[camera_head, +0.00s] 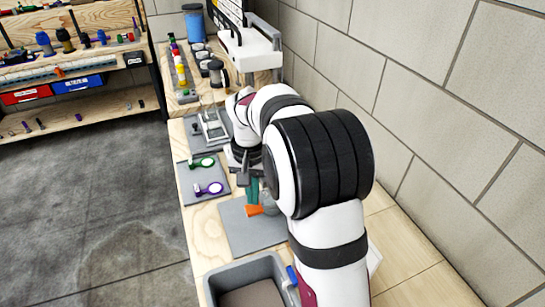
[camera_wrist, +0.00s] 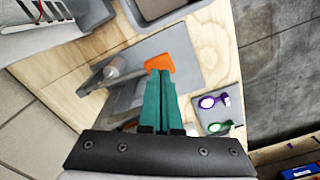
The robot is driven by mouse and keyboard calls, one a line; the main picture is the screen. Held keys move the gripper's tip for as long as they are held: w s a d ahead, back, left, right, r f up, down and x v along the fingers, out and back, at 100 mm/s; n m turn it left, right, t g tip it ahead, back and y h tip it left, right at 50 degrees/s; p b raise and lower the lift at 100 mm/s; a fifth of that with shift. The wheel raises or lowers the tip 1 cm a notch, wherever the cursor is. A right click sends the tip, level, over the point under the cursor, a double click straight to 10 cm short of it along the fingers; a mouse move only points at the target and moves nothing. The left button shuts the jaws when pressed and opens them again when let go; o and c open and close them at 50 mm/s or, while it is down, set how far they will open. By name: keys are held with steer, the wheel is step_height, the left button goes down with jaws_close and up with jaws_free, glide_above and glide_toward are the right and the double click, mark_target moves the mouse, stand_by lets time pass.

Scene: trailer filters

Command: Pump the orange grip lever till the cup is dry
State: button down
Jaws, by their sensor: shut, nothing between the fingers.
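The orange grip lever (camera_wrist: 165,62) shows in the wrist view just beyond my teal fingertips, partly covered by them. It also shows in the head view as a small orange piece (camera_head: 254,210) below the fingers. My gripper (camera_wrist: 158,74) is shut and empty, its tips close to the lever or touching it; I cannot tell which. In the head view my gripper (camera_head: 252,204) points down over the grey mat. A grey device (camera_wrist: 113,72) with a pale round part stands left of the lever in the wrist view. I cannot make out the cup.
A grey mat (camera_head: 240,235) lies under the gripper. A second mat (camera_head: 222,173) carries a purple-ringed tool (camera_head: 210,188) and a green-ringed tool (camera_head: 203,162). A grey bin (camera_head: 222,287) stands at the front. A block wall (camera_head: 420,110) bounds the bench on the right.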

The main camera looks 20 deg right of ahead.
mark_target(254, 207)
steer(key=shift+f, duration=0.1)
steer(key=shift+f, duration=3.1)
steer(key=shift+r, duration=3.25)
step_height(254, 207, up, 5)
steer(key=shift+f, duration=0.2)
steer(key=shift+r, duration=0.2)
